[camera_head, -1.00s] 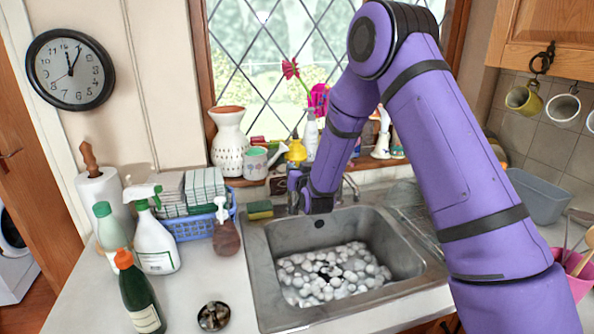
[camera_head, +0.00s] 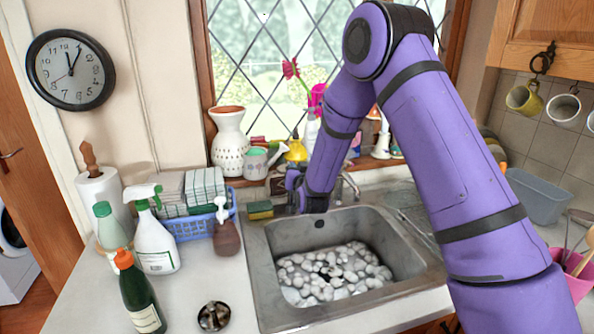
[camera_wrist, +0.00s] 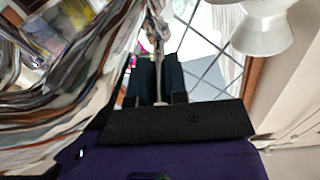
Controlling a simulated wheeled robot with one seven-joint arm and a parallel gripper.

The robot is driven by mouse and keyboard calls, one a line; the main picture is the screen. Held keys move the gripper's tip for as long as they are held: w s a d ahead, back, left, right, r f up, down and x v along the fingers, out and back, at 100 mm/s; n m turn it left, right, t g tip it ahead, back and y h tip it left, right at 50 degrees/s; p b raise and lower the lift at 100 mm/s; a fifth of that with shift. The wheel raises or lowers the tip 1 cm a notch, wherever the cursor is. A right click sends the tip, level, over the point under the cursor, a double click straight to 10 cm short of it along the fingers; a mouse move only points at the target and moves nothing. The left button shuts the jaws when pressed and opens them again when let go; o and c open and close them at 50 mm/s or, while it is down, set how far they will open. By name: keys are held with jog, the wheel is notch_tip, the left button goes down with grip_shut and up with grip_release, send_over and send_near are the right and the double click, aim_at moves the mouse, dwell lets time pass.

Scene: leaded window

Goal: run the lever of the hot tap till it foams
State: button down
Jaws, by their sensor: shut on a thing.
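The steel sink (camera_head: 262,262) is set in the counter under the window. A curved chrome spout (camera_head: 351,184) shows just right of my forearm at the sink's back edge. My gripper (camera_head: 297,187) is at the sink's back left, partly hidden by my wrist. In the wrist view, my gripper's dark fingers (camera_wrist: 158,82) are shut around a thin metal lever (camera_wrist: 157,47). I cannot tell any hot marking on it, and the tap body is mostly hidden.
A sponge (camera_head: 260,210) lies left of my gripper. Bottles, a vase (camera_head: 229,143) and a watering can (camera_head: 256,163) crowd the sill. A spray bottle (camera_head: 155,240), a green bottle (camera_head: 139,298) and a blue basket (camera_head: 190,228) stand left. Open space lies above the basin.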

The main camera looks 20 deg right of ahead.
jog(key=c, duration=1.1)
grip_release()
jog(key=shift+c, duration=0.2)
jog(key=s, duration=1.1)
jog(key=shift+a, duration=0.25)
jog(key=shift+w+r, duration=0.1)
